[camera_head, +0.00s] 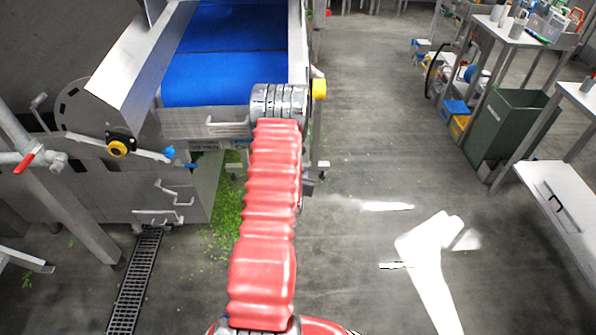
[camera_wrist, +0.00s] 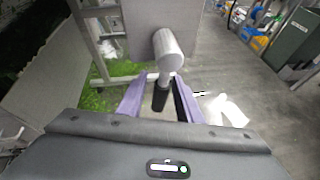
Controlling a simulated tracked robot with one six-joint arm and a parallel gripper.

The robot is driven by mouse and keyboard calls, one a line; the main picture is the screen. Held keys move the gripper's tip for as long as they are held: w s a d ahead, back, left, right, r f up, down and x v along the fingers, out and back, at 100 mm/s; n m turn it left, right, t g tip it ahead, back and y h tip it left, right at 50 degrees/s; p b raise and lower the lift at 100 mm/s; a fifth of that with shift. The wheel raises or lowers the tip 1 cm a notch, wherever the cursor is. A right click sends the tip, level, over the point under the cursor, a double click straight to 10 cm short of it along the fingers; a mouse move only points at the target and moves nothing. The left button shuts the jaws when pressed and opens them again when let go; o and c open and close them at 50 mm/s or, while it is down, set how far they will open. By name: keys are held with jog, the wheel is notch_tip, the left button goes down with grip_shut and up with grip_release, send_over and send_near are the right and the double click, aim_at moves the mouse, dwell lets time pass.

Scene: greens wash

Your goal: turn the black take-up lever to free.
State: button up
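In the wrist view the black take-up lever (camera_wrist: 160,95) hangs from a round metal shaft end (camera_wrist: 168,48) on the side of a grey machine. My gripper (camera_wrist: 162,78) has its two purple fingers apart, one on each side of the lever. Gaps show beside the lever, so it looks ungripped. In the head view my red-sleeved arm reaches toward the right side of the blue conveyor (camera_head: 225,70). It hides the lever, and most of my gripper is hidden there too. Any free marking cannot be seen.
A yellow knob (camera_head: 319,89) sits at the conveyor's right edge, close to my arm. A green bin (camera_head: 505,125) and benches stand at the right. A floor drain (camera_head: 135,280) and scattered greens lie at the left.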

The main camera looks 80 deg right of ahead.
jog(key=shift+r, duration=0.1)
jog(key=v, duration=1.3)
jog(key=shift+a, duration=0.35)
jog(key=shift+c, duration=0.5)
